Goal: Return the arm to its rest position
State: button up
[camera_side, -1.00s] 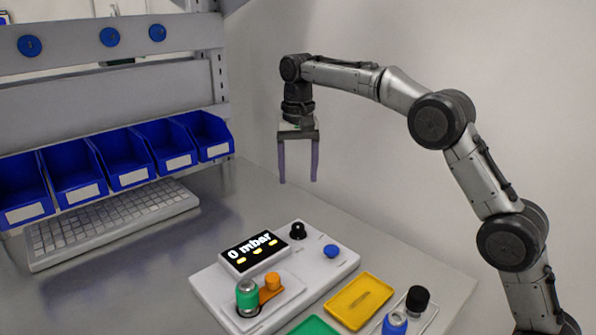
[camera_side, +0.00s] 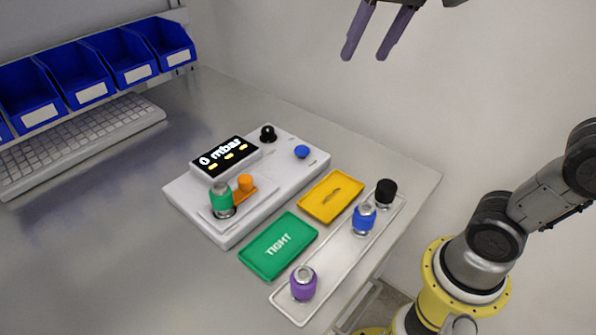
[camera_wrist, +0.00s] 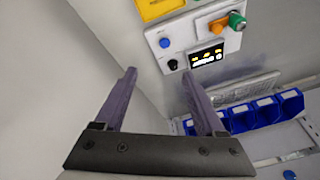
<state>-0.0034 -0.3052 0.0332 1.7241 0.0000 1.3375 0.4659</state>
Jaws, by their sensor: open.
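My gripper (camera_side: 380,35) is at the top of the side view, high above the bench, with its two purple-grey fingers apart and nothing between them. In the wrist view my gripper (camera_wrist: 165,98) is also open and empty. My forearm is mostly out of the side view at the top right. The white tester (camera_side: 285,180) stands on the bench well below the gripper, its display reading 0 mbar. A green-banded metal fitting (camera_side: 222,200) stands upright in the tester beside an orange clamp (camera_side: 244,188).
A long tray (camera_side: 335,270) holds a purple fitting (camera_side: 303,283), a blue fitting (camera_side: 364,217) and a black-capped one (camera_side: 385,193). A green tray (camera_side: 278,246) marked TIGHT and a yellow tray (camera_side: 331,196) are empty. Blue bins (camera_side: 85,72) and a keyboard (camera_side: 80,143) are at the left.

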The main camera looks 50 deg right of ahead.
jog(key=s+f+n+t, duration=0.1)
jog(key=s+f+n, duration=0.4)
jog(key=s+f, duration=0.7)
notch_tip(320, 180, down, 3)
jog(key=shift+r+t, duration=0.2)
jog(key=shift+t, duration=0.1)
